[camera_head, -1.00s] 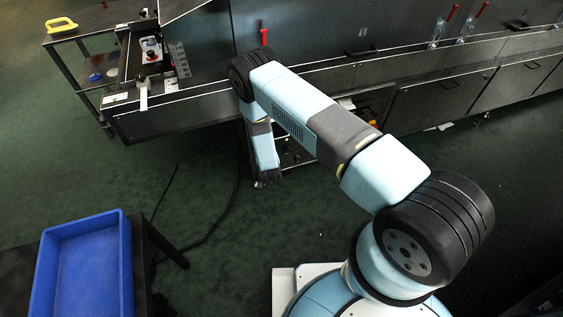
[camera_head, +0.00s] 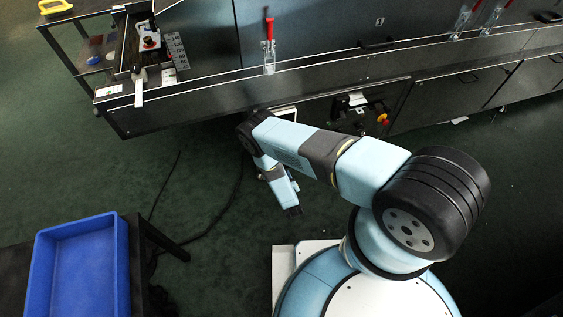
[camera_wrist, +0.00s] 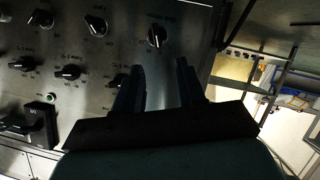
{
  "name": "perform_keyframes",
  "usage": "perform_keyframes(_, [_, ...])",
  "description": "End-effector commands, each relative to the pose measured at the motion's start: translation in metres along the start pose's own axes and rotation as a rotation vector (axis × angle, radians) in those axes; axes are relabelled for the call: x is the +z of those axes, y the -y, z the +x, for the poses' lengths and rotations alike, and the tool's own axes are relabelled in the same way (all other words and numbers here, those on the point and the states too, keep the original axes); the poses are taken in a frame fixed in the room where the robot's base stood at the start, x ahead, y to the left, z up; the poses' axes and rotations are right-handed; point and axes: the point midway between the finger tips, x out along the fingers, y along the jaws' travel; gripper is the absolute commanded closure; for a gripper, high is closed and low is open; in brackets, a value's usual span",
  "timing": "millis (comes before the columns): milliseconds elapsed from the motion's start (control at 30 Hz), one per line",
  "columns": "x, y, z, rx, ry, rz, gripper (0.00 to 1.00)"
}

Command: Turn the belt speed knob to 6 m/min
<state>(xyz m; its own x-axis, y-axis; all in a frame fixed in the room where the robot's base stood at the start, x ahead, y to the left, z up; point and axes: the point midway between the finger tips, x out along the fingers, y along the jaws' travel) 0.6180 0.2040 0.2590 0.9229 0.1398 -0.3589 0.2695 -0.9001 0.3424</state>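The wrist view shows a dark metal control panel (camera_wrist: 118,50) with several black knobs with pale pointers. One knob (camera_wrist: 157,36) is at the panel's upper right, just beyond my fingertips and roughly in line with the gap between them. Its label and scale are too blurred to read, so I cannot tell its setting or confirm it is the belt speed knob. My gripper (camera_wrist: 160,68) is open, with two dark fingers apart and nothing between them.
More knobs (camera_wrist: 67,72) and a green light (camera_wrist: 51,97) are left of my fingers. The head view shows the long dryer (camera_head: 190,105), a red-handled clamp (camera_head: 269,45), a red button (camera_head: 383,118), a blue crate (camera_head: 78,270) and a floor cable (camera_head: 225,205). Green floor lies between.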

Motion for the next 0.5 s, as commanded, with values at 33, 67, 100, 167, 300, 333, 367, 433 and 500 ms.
perform_keyframes(33, [0.000, -0.002, 0.008, 0.004, 0.000, 0.002, 0.61])
perform_keyframes(67, [0.000, -0.003, 0.013, 0.005, 0.001, 0.003, 0.61])
perform_keyframes(100, [0.001, -0.004, 0.020, 0.007, 0.001, 0.003, 0.61])
perform_keyframes(167, [0.001, -0.005, 0.031, 0.009, 0.002, 0.004, 0.61])
perform_keyframes(300, [0.003, -0.007, 0.056, 0.010, 0.004, 0.006, 0.61])
perform_keyframes(333, [0.002, -0.007, 0.061, 0.010, 0.003, 0.006, 0.61])
perform_keyframes(367, [0.002, -0.007, 0.066, 0.010, 0.003, 0.005, 0.61])
perform_keyframes(433, [0.002, -0.008, 0.079, 0.011, 0.003, 0.005, 0.61])
perform_keyframes(500, [0.002, -0.008, 0.090, 0.011, 0.004, 0.006, 0.61])
